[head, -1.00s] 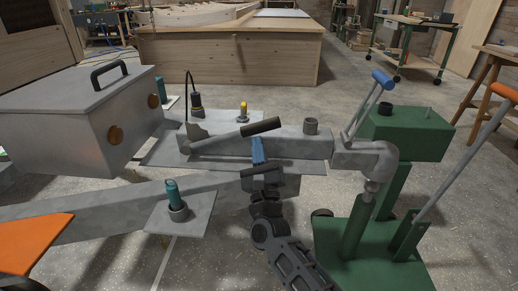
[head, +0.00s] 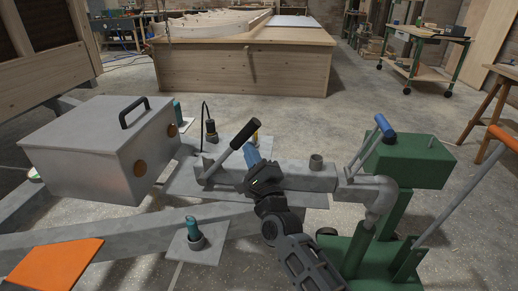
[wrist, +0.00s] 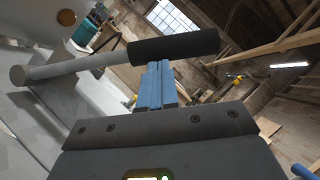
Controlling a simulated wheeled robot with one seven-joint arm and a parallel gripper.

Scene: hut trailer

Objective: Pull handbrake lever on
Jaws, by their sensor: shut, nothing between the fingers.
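The handbrake lever (head: 230,152) is a grey bar with a black grip, pivoted on the grey drawbar (head: 310,178). It slants up to the right at a steep angle. My gripper (head: 251,152) has blue fingers and is shut and empty. In the head view it is just below and right of the black grip. In the wrist view the shut fingers (wrist: 156,88) point up at the underside of the black grip (wrist: 173,46), close against it; I cannot tell whether they touch.
A grey lidded box (head: 100,150) stands left of the lever.

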